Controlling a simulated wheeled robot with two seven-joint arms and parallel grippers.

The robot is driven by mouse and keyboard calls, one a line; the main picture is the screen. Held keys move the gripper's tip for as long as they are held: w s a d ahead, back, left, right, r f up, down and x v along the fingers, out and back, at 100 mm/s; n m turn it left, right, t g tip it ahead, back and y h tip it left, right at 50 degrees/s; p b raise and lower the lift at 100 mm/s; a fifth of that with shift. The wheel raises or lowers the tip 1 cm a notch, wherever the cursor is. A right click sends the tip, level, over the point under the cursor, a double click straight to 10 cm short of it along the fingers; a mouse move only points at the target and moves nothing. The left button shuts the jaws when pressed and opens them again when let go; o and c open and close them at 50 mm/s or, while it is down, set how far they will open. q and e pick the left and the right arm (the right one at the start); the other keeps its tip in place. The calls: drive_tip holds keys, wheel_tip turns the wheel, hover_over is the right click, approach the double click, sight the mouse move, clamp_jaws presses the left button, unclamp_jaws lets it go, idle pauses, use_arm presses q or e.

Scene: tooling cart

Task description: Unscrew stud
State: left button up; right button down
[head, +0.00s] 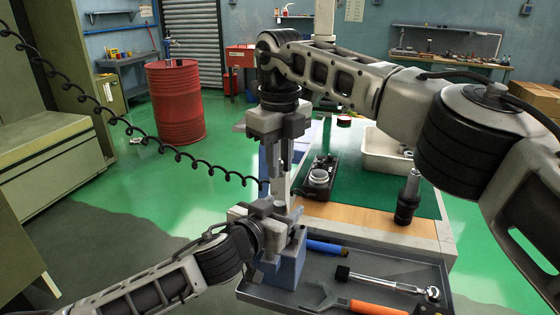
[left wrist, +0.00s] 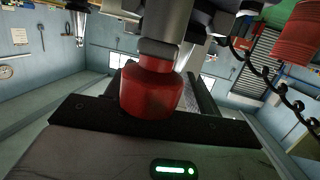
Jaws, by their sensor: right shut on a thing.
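My right gripper (head: 279,160) points straight down, shut on a part mostly hidden between its fingers. My left gripper (head: 275,212) is just below it, by the blue block (head: 287,268) at the cart's near left corner; its fingertips are too crowded to show whether it is open. In the left wrist view a red stepped piece (left wrist: 152,90) with a grey collar above stands in front of a dark bar, under a grey body. I cannot tell whether the red piece is the stud. A dark tapered tool holder (head: 408,198) stands upright on the cart at right.
The grey tray (head: 375,268) in front holds a blue-handled tool (head: 326,247), a ratchet (head: 385,284) and an orange-handled tool (head: 375,308). A dark device (head: 319,176) sits on the green mat (head: 365,195), near a white bin (head: 383,152). A coiled cable (head: 130,130) hangs at left.

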sight(281, 159)
use_arm(q)
drive_tip(key=shift+r, duration=0.1)
use_arm(e)
drive_tip(key=shift+f+b, duration=0.85)
drive_tip(key=shift+r+p, duration=1)
drive_tip(key=shift+r, duration=0.2)
use_arm(q)
drive_tip(key=r+v, duration=0.1)
drive_tip(key=v, duration=1.1)
drive_tip(key=shift+r, duration=0.25)
use_arm(e)
drive_tip(key=shift+r, duration=1.8)
drive_tip(key=shift+d, duration=0.1)
